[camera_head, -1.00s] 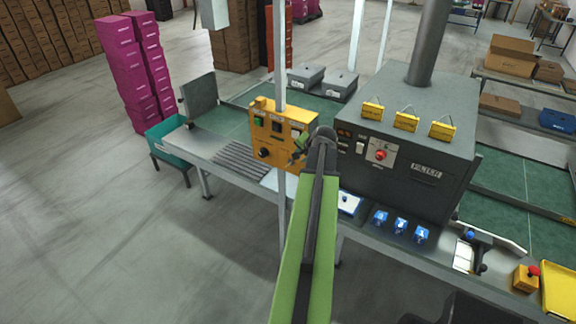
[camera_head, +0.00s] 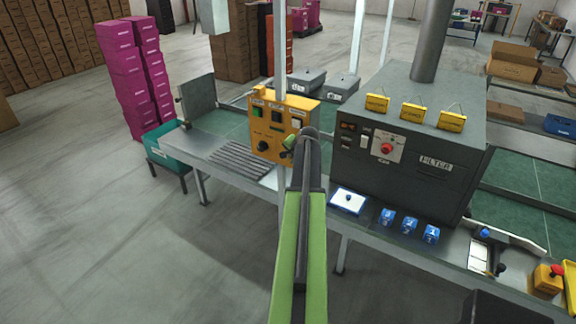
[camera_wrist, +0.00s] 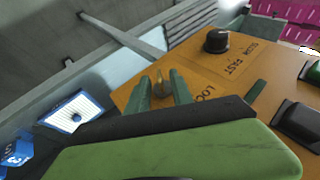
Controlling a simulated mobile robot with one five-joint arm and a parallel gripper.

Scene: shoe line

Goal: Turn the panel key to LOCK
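The orange control panel (camera_head: 270,146) stands on a post at the bench's near side. In the wrist view its face (camera_wrist: 205,72) fills the middle, with a small brass key (camera_wrist: 159,79) standing out of a round lock. Printed letters reading "LOC" show right of the key; the rest is hidden. My gripper (camera_wrist: 162,88) has its two green fingers on either side of the key, with gaps visible, so it looks open around it. In the head view my gripper (camera_head: 289,147) is at the panel's lower right, and the key cannot be made out there.
A black knob (camera_wrist: 216,40) marked SLOW and FAST sits beyond the key. The grey filter machine (camera_head: 405,150) stands right of my arm. A white-and-blue pad (camera_head: 348,200) and blue blocks (camera_head: 409,225) lie on the bench edge.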

